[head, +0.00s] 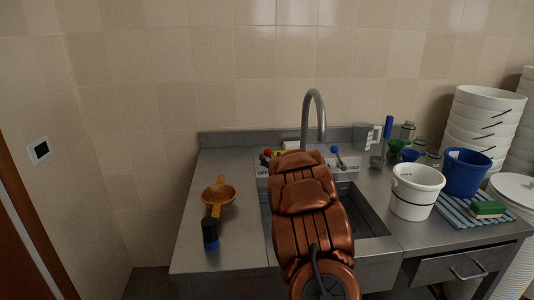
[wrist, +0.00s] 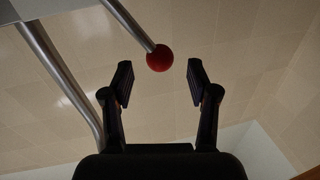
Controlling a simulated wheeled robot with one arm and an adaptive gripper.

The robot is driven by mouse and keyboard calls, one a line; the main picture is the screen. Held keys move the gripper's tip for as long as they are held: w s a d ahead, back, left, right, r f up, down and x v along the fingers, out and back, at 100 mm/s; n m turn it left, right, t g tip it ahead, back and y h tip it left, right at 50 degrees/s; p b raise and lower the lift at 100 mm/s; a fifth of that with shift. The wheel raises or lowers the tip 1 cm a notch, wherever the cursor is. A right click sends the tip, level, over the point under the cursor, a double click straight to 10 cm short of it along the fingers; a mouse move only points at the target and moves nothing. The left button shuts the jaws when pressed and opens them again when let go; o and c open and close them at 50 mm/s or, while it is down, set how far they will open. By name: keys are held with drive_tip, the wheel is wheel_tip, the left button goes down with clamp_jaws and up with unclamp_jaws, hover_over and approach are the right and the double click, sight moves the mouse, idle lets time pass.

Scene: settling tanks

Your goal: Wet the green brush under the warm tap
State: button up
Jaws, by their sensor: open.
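My gripper (wrist: 160,83) is open and empty in the wrist view. A red ball knob (wrist: 159,58) on a metal lever shows between and just past the fingertips; I cannot tell whether they are around it. The red knob (head: 268,153) also shows in the head view at the left of the tap panel, with a blue knob (head: 335,149) at its right. The curved tap spout (head: 314,105) rises over the sink (head: 366,216), which my arm partly hides. I cannot make out a green brush in either view. My arm hides the gripper in the head view.
An orange strainer (head: 217,196) and a black-and-blue object (head: 210,234) lie on the left counter. At right are a white bucket (head: 415,192), a blue bucket (head: 464,173), a green-and-yellow sponge (head: 487,209) on a striped cloth (head: 457,211), and stacked white tubs (head: 484,115).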

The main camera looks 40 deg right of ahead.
sight(269, 155)
drive_tip(key=shift+p+x, duration=0.55)
drive_tip(key=shift+x, duration=1.9)
drive_tip(key=shift+c, duration=0.3)
clamp_jaws()
